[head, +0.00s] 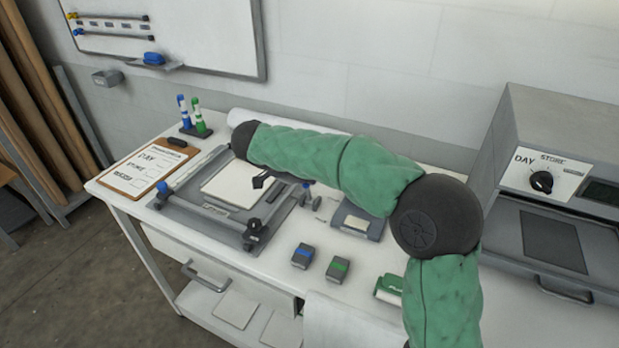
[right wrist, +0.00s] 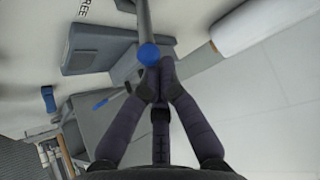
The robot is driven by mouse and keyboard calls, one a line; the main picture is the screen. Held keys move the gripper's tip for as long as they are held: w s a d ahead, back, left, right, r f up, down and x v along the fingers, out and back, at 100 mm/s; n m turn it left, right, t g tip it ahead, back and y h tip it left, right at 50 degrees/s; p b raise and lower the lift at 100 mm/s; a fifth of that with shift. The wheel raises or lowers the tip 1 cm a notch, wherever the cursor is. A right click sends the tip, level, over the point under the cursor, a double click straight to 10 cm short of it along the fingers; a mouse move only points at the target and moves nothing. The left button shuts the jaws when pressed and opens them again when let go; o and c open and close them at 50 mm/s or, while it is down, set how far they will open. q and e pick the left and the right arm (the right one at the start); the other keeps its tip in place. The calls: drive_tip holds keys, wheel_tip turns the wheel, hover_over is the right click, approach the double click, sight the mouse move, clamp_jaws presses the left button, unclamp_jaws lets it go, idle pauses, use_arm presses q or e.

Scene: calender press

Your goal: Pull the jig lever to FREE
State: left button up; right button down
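The jig (head: 222,208) is a grey frame on the white table, with a pale sheet in it. A blue knob (head: 162,187) shows at its left corner, and a small blue part shows by my forearm at its right. In the right wrist view, a grey lever (right wrist: 142,18) ends in a blue ball (right wrist: 149,54). The word FREE (right wrist: 82,12) is near it. My right gripper (right wrist: 160,68) has its fingers together, with the tips at the ball; whether they hold it is unclear. My left gripper is out of view.
A clipboard (head: 150,166) and a marker holder (head: 196,131) are left of the jig. A blue-marked block (head: 303,257) and a green-marked block (head: 338,269) sit in front. A grey machine (head: 545,190) stands at right. A white roll (right wrist: 250,25) lies along the back.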

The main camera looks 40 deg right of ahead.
drive_tip(key=s+a+r+p, duration=0.2)
drive_tip(key=a+r+p, duration=0.1)
drive_tip(key=a+r, duration=0.2)
drive_tip(key=shift+s+a+p, duration=0.25)
drive_tip(key=shift+a+p, duration=0.15)
drive_tip(key=shift+a, duration=0.35)
